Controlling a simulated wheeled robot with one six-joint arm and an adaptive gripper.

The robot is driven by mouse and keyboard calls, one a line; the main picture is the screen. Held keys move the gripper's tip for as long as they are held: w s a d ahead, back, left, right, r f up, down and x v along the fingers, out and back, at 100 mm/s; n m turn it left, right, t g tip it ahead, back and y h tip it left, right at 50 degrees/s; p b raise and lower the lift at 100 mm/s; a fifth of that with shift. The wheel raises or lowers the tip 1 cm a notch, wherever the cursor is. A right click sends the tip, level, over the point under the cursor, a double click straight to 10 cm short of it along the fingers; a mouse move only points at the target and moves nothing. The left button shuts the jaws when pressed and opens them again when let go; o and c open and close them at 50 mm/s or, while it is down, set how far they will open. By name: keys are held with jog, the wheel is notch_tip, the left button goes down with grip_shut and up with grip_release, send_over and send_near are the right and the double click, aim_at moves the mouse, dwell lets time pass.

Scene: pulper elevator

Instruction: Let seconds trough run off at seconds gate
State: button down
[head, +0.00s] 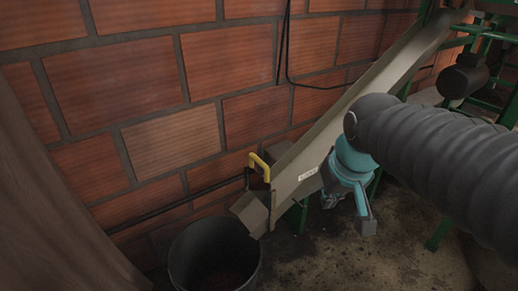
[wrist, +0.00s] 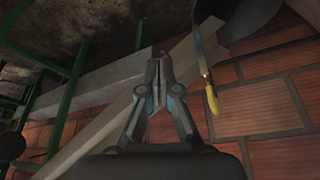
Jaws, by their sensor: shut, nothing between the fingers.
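The seconds trough (head: 330,122) is a pale metal chute sloping from upper right to lower left along the brick wall. A small white label (head: 307,173) is on its side. The gate near its low end has a yellow handle (head: 259,166); in the wrist view the yellow handle (wrist: 211,98) sits on a thin metal bar, right of my gripper. My gripper (wrist: 158,62) is shut and empty, with the trough (wrist: 98,132) behind it. In the head view my gripper is right of the trough's lower part, apart from the handle; its fingertips are hard to make out.
A dark bucket (head: 214,256) stands under the trough's mouth, with dark matter inside. Green frame legs (head: 440,232) and a dark motor (head: 464,77) are at the right. A dark pipe (head: 170,207) runs along the wall. Stained floor (head: 330,255) is open right of the bucket.

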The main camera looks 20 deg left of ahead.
jog(key=w+a+r+n, duration=0.2)
jog(key=w+a+r, duration=0.2)
jog(key=a, duration=0.3)
jog(key=w+a+r+n, duration=0.2)
jog(key=w+a+r, duration=0.1)
jog(key=a, duration=0.5)
notch_tip(320, 180, up, 4)
jog(key=w+a, duration=0.2)
jog(key=n+g+b, duration=0.1)
send_over(257, 184)
jog(key=s, duration=0.1)
jog(key=shift+y, duration=0.3)
jog(key=f, duration=0.9)
jog(key=shift+d+f, duration=0.1)
jog(key=shift+d, duration=0.15)
jog(key=shift+f, duration=0.65)
jog(key=shift+b, duration=0.3)
notch_tip(257, 184, down, 7)
jog(key=b, duration=0.3)
jog(key=shift+d, duration=0.1)
jog(key=shift+f, duration=0.15)
